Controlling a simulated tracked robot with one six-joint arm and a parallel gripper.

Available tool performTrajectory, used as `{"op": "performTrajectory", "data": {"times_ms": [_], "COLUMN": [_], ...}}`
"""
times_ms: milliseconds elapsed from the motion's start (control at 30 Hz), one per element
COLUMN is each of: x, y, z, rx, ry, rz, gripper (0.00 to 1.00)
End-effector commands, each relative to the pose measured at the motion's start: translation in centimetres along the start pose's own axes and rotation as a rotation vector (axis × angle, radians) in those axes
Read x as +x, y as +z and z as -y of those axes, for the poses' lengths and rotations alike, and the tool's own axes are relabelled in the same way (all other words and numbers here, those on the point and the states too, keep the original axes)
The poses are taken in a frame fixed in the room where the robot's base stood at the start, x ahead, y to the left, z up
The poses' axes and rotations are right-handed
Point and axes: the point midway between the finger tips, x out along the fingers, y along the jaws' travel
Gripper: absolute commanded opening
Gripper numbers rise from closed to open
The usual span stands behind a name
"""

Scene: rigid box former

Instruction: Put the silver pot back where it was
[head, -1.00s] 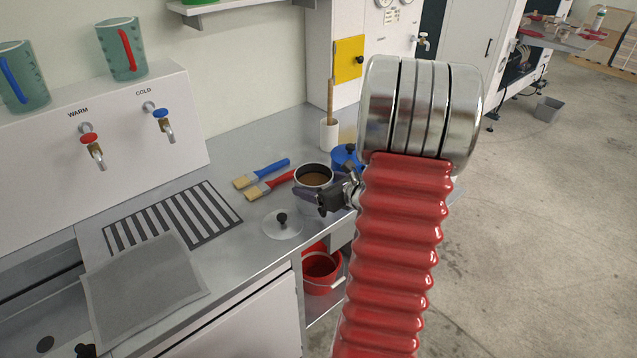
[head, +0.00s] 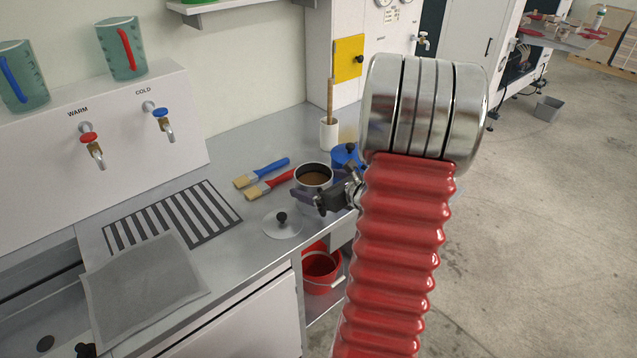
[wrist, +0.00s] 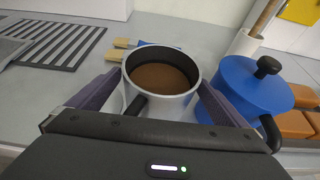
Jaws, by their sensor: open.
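The silver pot (head: 313,172) stands uncovered on the grey counter and holds brown liquid. In the wrist view the pot (wrist: 163,80) sits between the two spread fingers of my gripper (wrist: 150,98), with its black handle pointing toward the gripper body. My gripper (head: 318,196) is open around the pot's near side; I cannot tell whether either finger touches it. The glass lid (head: 282,223) with a black knob lies on the counter in front of the pot. My red arm hides part of the counter's right end.
A blue lidded pot (wrist: 245,88) stands close on the right, near my right finger. Two brushes (head: 262,173) lie to the left. A striped black grate (head: 172,218) and a grey cloth (head: 145,285) are further left. A red bucket (head: 320,272) sits below the counter.

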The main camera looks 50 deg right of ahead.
Motion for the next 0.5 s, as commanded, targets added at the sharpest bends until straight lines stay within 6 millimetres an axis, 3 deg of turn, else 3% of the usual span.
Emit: {"op": "performTrajectory", "data": {"times_ms": [500], "x": [-8.1], "y": [0.0], "z": [0.1], "rx": [-0.001], "ry": [-0.004], "rz": [0.001], "gripper": [0.98]}}
